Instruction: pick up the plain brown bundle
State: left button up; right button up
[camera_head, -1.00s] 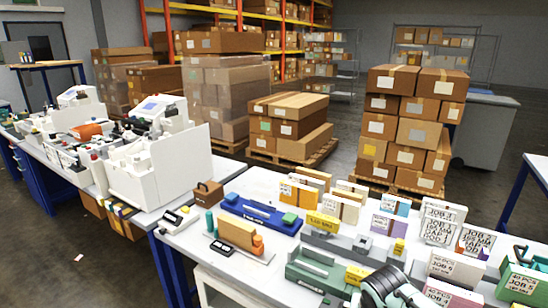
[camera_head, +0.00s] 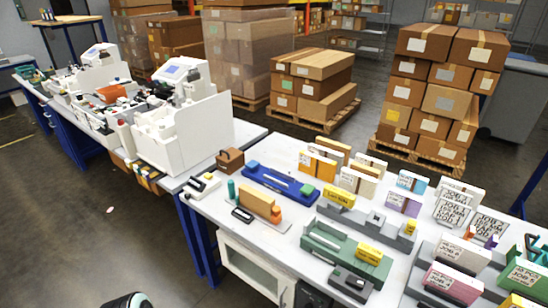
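I cannot tell for certain which thing is the plain brown bundle. A small dark brown block with a raised top (camera_head: 230,160) stands at the left back corner of the white table. A tan block (camera_head: 256,201) stands on a grey base with an orange piece at its right end. Several upright card bundles stand in rows at the back of the table; a tan-edged bundle (camera_head: 333,146) shows no label and is partly hidden by the ones in front. Neither gripper shows; only a rounded dark and white part of mine shows at the bottom left.
The white table (camera_head: 225,208) also bears a blue fixture (camera_head: 280,184), a green fixture (camera_head: 345,252), a grey rack (camera_head: 366,228) and labelled job bundles (camera_head: 462,253). White machines (camera_head: 185,130) stand on the bench at left. Stacked cartons (camera_head: 430,95) stand behind.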

aim_at(261, 204)
jog(key=j+z, duration=0.1)
jog(key=z, duration=1.05)
jog(key=j+z, duration=0.7)
jog(key=k+j+z, duration=0.15)
jog(key=z, duration=0.15)
jog(key=k+j+z, duration=0.25)
jog(key=j, duration=0.25)
jog(key=k+j+z, duration=0.25)
jog(key=j, duration=0.2)
